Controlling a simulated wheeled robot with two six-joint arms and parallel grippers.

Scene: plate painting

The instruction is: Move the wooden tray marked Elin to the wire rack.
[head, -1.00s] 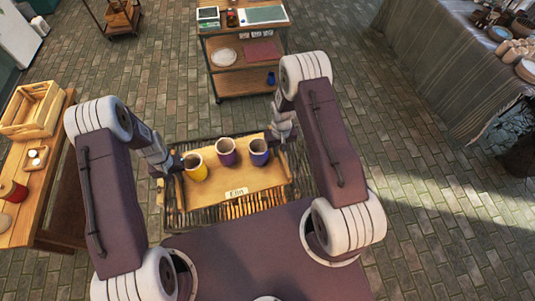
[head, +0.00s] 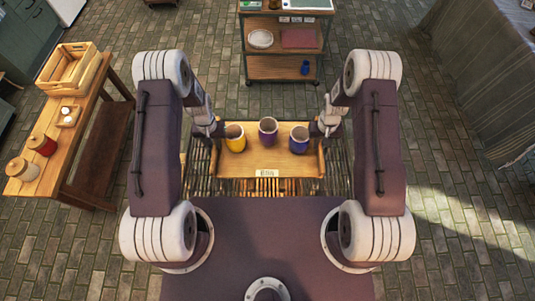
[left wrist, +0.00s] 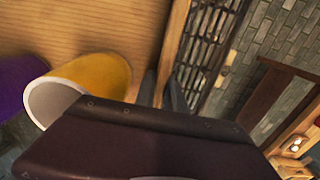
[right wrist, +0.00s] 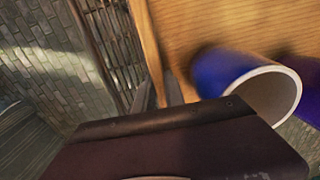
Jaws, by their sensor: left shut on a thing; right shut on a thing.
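The wooden tray (head: 265,161) has a small pale label on its near wall, with blurred lettering. It carries a yellow cup (head: 235,145), a purple cup (head: 268,137) and a blue cup (head: 299,145), all upright. My left gripper (head: 216,130) is shut on the tray's left wall, also in the left wrist view (left wrist: 163,88). My right gripper (head: 325,130) is shut on its right wall, also in the right wrist view (right wrist: 167,88). A dark slatted grid (head: 339,170) lies under the tray; I cannot tell whether they touch. I cannot pick out the wire rack with certainty.
A shelved cart (head: 283,67) stands ahead with plates and a blue jar. A wooden bench (head: 75,150) on the left holds a crate (head: 70,65) and jars. A cloth-covered table (head: 490,80) stands at the right. Brick floor (head: 395,60) is free between cart and table.

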